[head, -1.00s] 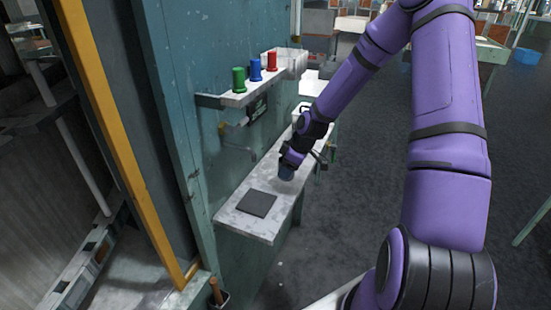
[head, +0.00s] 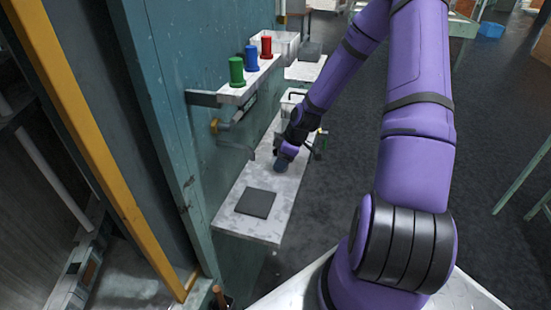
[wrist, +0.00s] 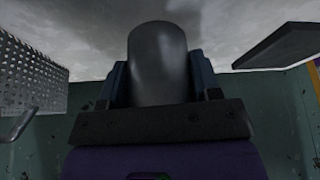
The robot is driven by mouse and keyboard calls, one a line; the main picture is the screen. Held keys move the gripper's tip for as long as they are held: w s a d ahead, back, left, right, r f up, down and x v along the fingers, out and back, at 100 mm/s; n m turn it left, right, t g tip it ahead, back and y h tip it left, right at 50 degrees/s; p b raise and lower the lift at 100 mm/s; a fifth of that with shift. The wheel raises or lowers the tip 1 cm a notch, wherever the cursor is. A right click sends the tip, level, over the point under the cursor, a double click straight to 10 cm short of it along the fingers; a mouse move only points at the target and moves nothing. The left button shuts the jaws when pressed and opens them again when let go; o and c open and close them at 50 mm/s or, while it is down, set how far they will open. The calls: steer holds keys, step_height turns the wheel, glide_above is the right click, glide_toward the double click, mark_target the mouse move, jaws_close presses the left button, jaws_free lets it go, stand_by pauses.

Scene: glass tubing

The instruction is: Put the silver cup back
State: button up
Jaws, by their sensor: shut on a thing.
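The silver cup (wrist: 158,65) shows in the wrist view as a smooth grey rounded shape, held between the blue fingers of my gripper (wrist: 160,85). In the head view my gripper (head: 281,165) is low over the white bench (head: 235,226), behind a dark square pad (head: 256,203). The cup is not clearly visible there, and I cannot tell whether it touches the bench. The pad also shows at the right of the wrist view (wrist: 290,45), apart from the cup.
A wall shelf (head: 232,98) above the bench carries a green (head: 236,71), a blue (head: 251,58) and a red (head: 266,46) object. A white bin (head: 285,45) is beyond them. A perforated basket (wrist: 30,75) is left of the cup. A pipe fitting (head: 222,125) juts from the wall.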

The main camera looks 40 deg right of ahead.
steer(key=o, duration=1)
steer(key=shift+f, duration=0.1)
steer(key=shift+o, duration=0.2)
steer(key=v, duration=1.2)
steer(key=shift+s, duration=0.1)
